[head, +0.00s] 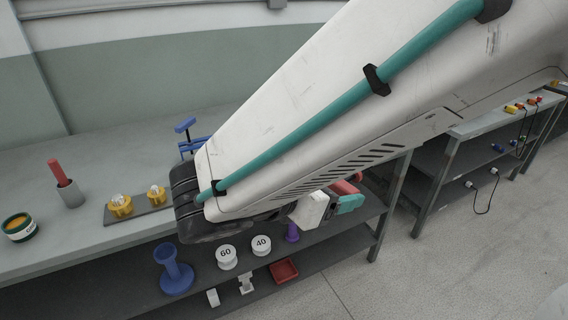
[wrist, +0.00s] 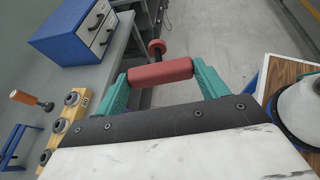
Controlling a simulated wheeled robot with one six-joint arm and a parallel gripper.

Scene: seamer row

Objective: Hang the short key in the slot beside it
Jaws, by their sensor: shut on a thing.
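My gripper (wrist: 160,77) has teal fingers and is shut on a red cylindrical handle (wrist: 160,73) in the wrist view. A dark shaft runs from the handle to a smaller red end piece (wrist: 157,46). I cannot tell for sure whether this is the short key. It is held clear of the bench. In the head view my gripper (head: 345,197) shows partly behind my arm, with some red between the fingers. A wooden block (wrist: 44,157) with several grey round sockets lies at left in the wrist view, apart from my gripper. An orange-handled tool (wrist: 25,98) is beside it.
A blue drawer cabinet (wrist: 70,38) stands on the bench. In the head view, the bench holds a red-handled item in a grey cup (head: 70,195) and a tin (head: 18,228). Weights (head: 227,256) sit on the shelf below.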

